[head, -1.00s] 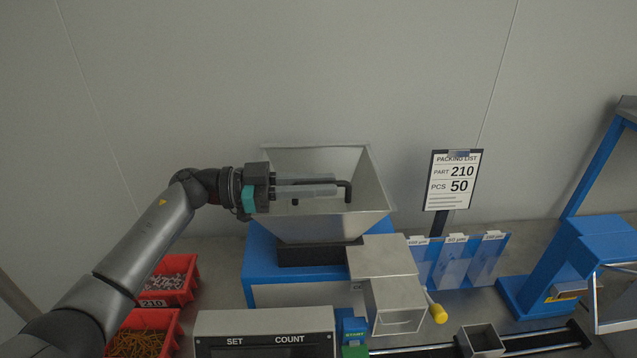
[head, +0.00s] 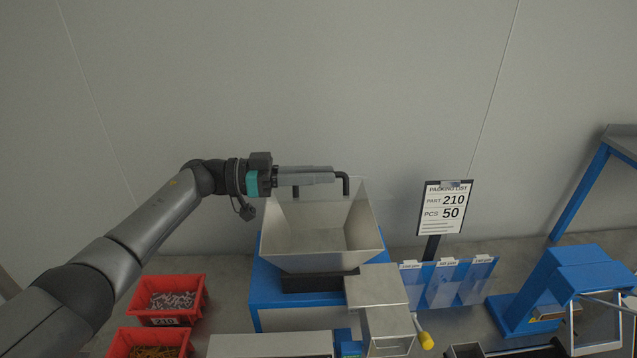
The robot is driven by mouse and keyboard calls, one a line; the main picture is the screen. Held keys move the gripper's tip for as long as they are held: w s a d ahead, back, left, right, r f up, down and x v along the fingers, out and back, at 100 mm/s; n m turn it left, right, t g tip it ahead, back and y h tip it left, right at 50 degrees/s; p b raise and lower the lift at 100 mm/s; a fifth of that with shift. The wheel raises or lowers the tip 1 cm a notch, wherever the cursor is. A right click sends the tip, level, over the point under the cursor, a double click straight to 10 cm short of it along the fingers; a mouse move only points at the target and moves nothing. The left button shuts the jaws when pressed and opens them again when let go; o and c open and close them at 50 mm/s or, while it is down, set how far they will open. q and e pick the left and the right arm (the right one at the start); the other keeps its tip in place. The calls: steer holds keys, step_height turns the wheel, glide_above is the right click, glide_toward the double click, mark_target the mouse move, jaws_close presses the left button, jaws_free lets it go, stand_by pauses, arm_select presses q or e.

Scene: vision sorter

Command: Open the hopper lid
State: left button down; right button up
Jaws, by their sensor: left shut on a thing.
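The hopper (head: 320,262) is a grey metal funnel on a blue machine body. Its inside and bottom show through the top. My left gripper (head: 330,177) is over the hopper's far rim, with its fingers pointing right. It is shut on a black bent handle (head: 346,184), whose end sticks out past the fingertips. The lid panel itself is hard to make out; I cannot tell its exact angle. My right gripper is not in view.
Red bins (head: 168,300) of small parts stand left of the machine. The grey wall is behind the hopper.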

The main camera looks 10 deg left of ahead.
arm_select(q)
steer(key=shift+w+a+r+n+p, duration=0.15)
steer(key=shift+w+r+n+p, duration=0.1)
steer(key=shift+w+r+n, duration=0.35)
steer(key=shift+w+a+r+n+p, duration=0.15)
steer(key=shift+w+r+n+p, duration=0.2)
steer(key=shift+w+r, duration=0.35)
steer(key=shift+r, duration=0.1)
steer(key=shift+s, duration=0.1)
steer(key=c, duration=0.9)
jaws_free()
steer(key=shift+a, duration=0.1)
steer(key=shift+s+a+b, duration=0.5)
steer(key=shift+a+b, duration=0.4)
steer(key=shift+a, duration=1.55)
steer(key=shift+s+a+b, duration=0.45)
steer(key=shift+a+b, duration=0.4)
steer(key=shift+a, duration=1.65)
steer(key=shift+s+a+b, duration=0.5)
steer(key=shift+a+b, duration=0.4)
steer(key=shift+a, duration=1.55)
